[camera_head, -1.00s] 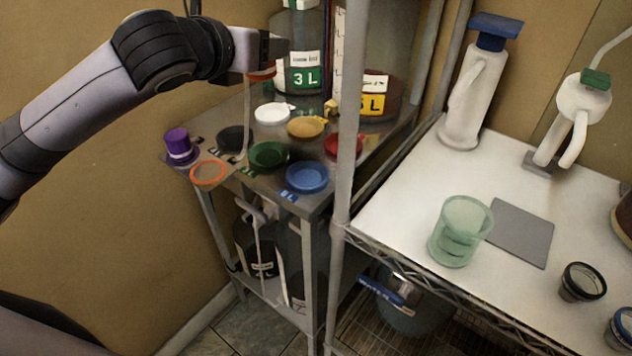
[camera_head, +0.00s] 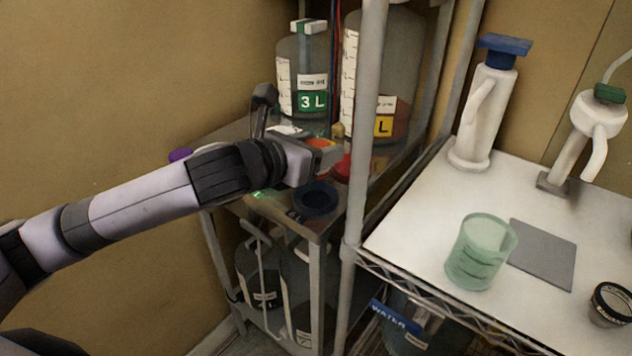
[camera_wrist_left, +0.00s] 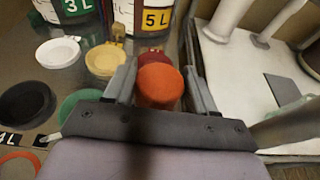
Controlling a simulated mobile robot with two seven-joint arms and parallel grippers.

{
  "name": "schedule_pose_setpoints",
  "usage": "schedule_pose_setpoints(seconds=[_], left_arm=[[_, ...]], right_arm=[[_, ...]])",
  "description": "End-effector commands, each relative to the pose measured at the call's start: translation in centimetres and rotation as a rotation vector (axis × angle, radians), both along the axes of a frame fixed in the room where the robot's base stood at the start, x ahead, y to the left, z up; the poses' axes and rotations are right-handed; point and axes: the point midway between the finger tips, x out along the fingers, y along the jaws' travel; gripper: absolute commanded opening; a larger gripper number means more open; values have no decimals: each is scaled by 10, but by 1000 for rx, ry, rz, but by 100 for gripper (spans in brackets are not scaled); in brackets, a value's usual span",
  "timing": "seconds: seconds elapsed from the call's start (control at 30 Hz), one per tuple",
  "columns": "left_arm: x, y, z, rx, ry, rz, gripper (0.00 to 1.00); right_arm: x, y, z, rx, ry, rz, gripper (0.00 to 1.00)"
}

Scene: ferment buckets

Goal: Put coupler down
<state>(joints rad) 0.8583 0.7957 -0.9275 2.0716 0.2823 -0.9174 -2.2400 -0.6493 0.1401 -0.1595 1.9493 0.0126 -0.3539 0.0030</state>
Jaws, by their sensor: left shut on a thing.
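My left gripper (camera_head: 322,151) is shut on an orange cylindrical piece (camera_wrist_left: 160,86), likely the coupler. Its orange top (camera_head: 320,143) also shows in the head view. The gripper is over the small metal table, near the red dish (camera_head: 342,168) and behind the blue dish (camera_head: 316,199). In the wrist view the red dish (camera_wrist_left: 153,57) lies just beyond the orange piece; I cannot tell whether they touch. An orange ring (camera_wrist_left: 18,165) lies at the lower left of that view. My right gripper is not in view.
White (camera_wrist_left: 58,52), yellow (camera_wrist_left: 104,60), black (camera_wrist_left: 27,104) and green (camera_wrist_left: 80,105) dishes lie on the table. The 3 L bottle (camera_head: 303,75) and 5 L bottle (camera_head: 378,75) stand behind. A grey shelf post (camera_head: 365,130) rises close on the right.

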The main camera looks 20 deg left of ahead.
Motion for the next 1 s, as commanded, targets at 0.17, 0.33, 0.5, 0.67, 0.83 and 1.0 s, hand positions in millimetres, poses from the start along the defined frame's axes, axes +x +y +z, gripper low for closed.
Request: schedule_pose_setpoints(seconds=[0.17,0.33,0.5,0.67,0.83,1.0], left_arm=[[0,0,-20,-2,-2,0,20],[0,0,-34,-2,1,1,20],[0,0,-58,-2,0,1,20],[0,0,-59,-2,-4,1,20],[0,0,-60,-2,-3,1,20],[0,0,-63,-1,-1,1,81]], right_arm=[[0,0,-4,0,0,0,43],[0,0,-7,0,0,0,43],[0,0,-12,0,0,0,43],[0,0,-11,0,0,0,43],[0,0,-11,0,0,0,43],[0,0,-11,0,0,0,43]])
